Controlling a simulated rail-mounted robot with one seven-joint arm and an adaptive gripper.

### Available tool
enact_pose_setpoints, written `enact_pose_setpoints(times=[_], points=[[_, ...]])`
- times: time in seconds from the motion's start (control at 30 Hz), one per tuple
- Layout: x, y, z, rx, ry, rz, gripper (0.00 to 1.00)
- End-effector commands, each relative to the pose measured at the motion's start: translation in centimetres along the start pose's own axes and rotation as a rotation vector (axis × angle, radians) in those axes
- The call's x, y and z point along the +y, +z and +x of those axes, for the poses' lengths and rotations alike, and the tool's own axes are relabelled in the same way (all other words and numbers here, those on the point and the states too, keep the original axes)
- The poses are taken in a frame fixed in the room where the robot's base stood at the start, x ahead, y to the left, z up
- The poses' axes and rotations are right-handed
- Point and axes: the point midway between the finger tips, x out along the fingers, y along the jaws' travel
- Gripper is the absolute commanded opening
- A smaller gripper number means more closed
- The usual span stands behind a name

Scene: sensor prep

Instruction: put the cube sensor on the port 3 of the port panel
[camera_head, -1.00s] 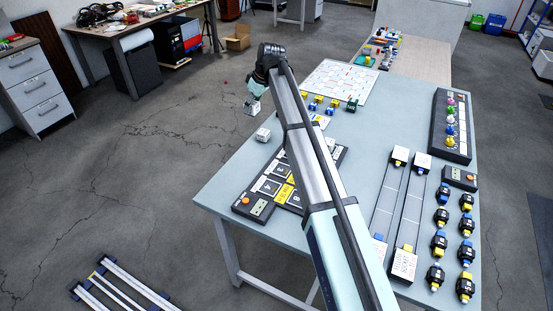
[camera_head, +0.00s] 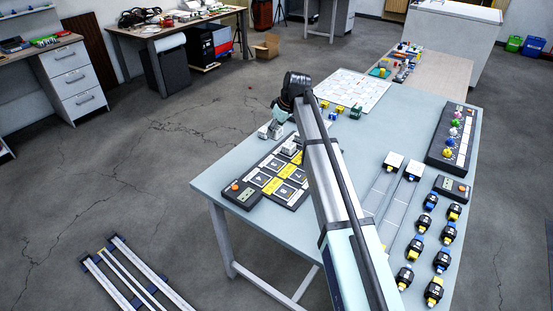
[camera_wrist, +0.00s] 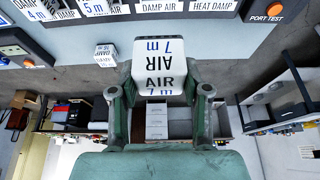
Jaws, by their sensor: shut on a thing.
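My gripper (camera_wrist: 163,95) is shut on a white cube sensor (camera_wrist: 159,67) marked "7 m AIR". Its fingers press the cube from both sides. In the head view my gripper (camera_head: 272,123) is just off the far-left side of the port panel (camera_head: 238,201), and two white cubes show close under it. The dark panel has white and yellow labelled ports and an orange button. In the wrist view the panel runs along the top, with a "PORT TEST" button (camera_wrist: 274,9) at the right. My arm hides part of the panel, and I cannot read which port is 3.
A second white cube, marked "DAMP" (camera_wrist: 105,55), stands beside the held one. A white cube (camera_head: 289,149) sits at the panel's far side. A dark rack with coloured knobs (camera_head: 452,137) and several black-and-yellow sensors (camera_head: 447,233) are at the right. The table's front-left corner is clear.

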Motion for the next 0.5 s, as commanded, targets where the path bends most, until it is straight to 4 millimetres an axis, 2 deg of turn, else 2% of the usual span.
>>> enact_pose_setpoints(times=[0.1,0.3,0.5], points=[[-0.1,1.2,2.7,-0.002,-0.002,0.001,0.12],[0.0,2.9,6.7,-0.001,-0.001,0.001,0.12],[0.0,3.6,8.8,0.001,0.0,0.0,0.12]])
